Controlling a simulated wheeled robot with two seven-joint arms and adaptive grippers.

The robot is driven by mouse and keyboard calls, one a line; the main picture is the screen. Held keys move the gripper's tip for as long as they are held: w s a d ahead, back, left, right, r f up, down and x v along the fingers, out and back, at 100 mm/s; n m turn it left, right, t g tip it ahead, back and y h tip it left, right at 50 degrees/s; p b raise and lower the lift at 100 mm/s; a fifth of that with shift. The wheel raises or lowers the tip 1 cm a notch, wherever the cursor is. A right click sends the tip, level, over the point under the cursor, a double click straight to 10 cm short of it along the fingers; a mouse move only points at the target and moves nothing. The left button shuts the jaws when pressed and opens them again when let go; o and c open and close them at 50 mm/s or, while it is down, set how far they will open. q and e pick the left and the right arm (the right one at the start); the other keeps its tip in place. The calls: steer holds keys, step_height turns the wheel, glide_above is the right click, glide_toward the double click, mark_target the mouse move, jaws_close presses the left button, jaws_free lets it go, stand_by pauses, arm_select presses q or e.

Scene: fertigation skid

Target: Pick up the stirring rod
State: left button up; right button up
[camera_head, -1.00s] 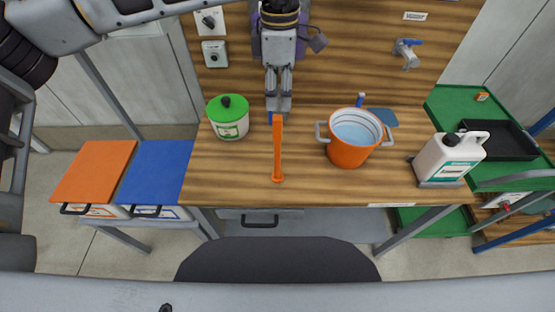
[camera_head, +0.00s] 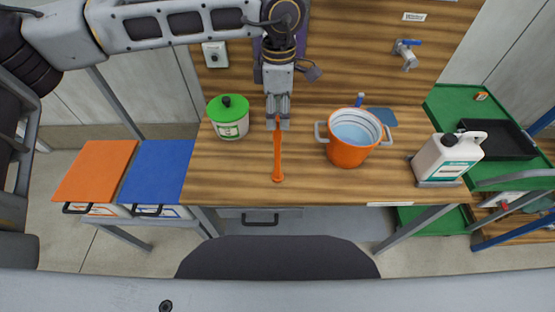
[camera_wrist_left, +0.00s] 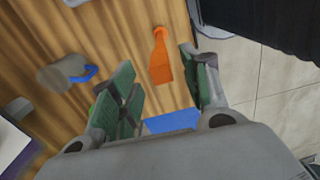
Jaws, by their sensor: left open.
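The stirring rod (camera_head: 277,155) is a long orange rod lying on the wooden bench, pointing toward the front edge. My left gripper (camera_head: 277,122) is over its far end and hides that end in the head view. In the left wrist view an orange part of the rod (camera_wrist_left: 161,62) shows beyond the fingers, on the wood. My left gripper (camera_wrist_left: 160,105) is open there, its green-padded fingers apart. A blue piece (camera_wrist_left: 172,122) shows between them; I cannot tell whether it belongs to the rod. My right gripper is not in view.
A green-lidded white tub (camera_head: 228,122) stands left of the rod. An orange bucket (camera_head: 352,140) stands to the right, with a white jug (camera_head: 447,158) farther right. A tap (camera_head: 407,52) is on the back panel. The bench (camera_head: 320,190) is clear in front.

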arm_select(q)
steer(key=shift+a+f+p, duration=0.1)
steer(key=shift+f+p, duration=0.55)
steer(key=shift+f, duration=1.55)
jaws_close()
